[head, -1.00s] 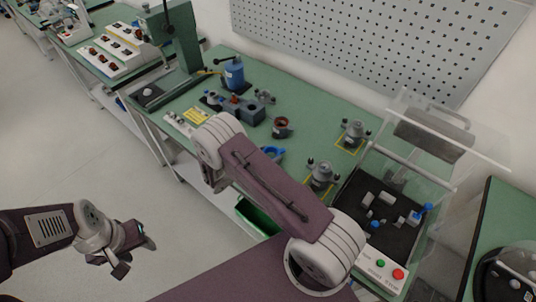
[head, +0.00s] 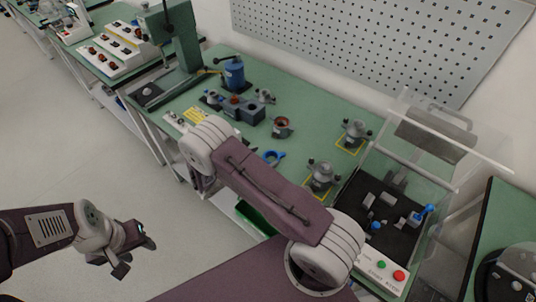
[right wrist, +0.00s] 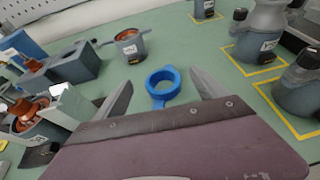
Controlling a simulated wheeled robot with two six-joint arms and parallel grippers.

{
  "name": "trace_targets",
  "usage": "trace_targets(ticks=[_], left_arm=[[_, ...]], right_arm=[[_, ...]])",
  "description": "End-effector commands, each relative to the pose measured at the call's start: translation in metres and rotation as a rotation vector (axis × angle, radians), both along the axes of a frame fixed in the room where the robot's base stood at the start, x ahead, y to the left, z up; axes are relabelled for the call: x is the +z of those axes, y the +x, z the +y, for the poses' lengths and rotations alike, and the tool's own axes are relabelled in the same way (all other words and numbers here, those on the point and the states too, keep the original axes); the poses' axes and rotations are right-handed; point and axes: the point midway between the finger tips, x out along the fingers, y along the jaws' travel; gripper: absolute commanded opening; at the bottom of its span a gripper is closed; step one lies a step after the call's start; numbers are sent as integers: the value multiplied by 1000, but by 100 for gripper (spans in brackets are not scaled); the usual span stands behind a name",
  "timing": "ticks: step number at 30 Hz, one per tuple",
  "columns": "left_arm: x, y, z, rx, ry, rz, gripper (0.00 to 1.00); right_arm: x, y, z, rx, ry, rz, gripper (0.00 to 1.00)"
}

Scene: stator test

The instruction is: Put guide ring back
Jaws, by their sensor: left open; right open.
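The blue guide ring (head: 273,157) lies flat on the green bench, just beyond my right forearm in the head view. In the right wrist view the ring (right wrist: 163,84) lies between the two fingers of my right gripper (right wrist: 160,90), which is open. The fingers stand apart from the ring on both sides and do not visibly touch it. The right gripper is hidden behind its own arm in the head view. My left gripper (head: 132,252) is open and empty, over the floor at the lower left, away from the bench.
Grey stator housings (head: 322,176) stand in yellow-marked squares to the right of the ring. A small grey part with a copper core (head: 282,126) and a grey block fixture (head: 240,108) stand behind it. A test station with a clear cover (head: 440,130) is at the right.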

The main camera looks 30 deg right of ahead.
Motion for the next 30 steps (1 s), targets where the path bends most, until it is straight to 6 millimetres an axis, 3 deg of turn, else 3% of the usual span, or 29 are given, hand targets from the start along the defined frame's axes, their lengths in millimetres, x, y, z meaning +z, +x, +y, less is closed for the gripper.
trace_targets(ticks=[3,9,16,19,22,24,27,30], left_arm=[[-7,0,0,0,0,0,47],[-10,0,0,0,0,0,47],[-10,0,0,0,0,0,47],[-9,0,0,0,0,0,47],[-9,0,0,0,0,0,47],[-9,0,0,0,0,0,47],[-10,0,0,0,0,0,47],[-10,0,0,0,0,0,47]], right_arm=[[12,-8,30,6,1,-6,82],[28,-18,63,2,1,-7,82],[35,-22,72,-1,0,-6,82],[37,-33,62,-79,62,-16,82],[42,-74,40,-339,270,-68,82],[45,-113,35,-604,475,-156,82],[53,-154,48,-990,760,-350,82],[65,-167,63,-1307,979,-572,82]])
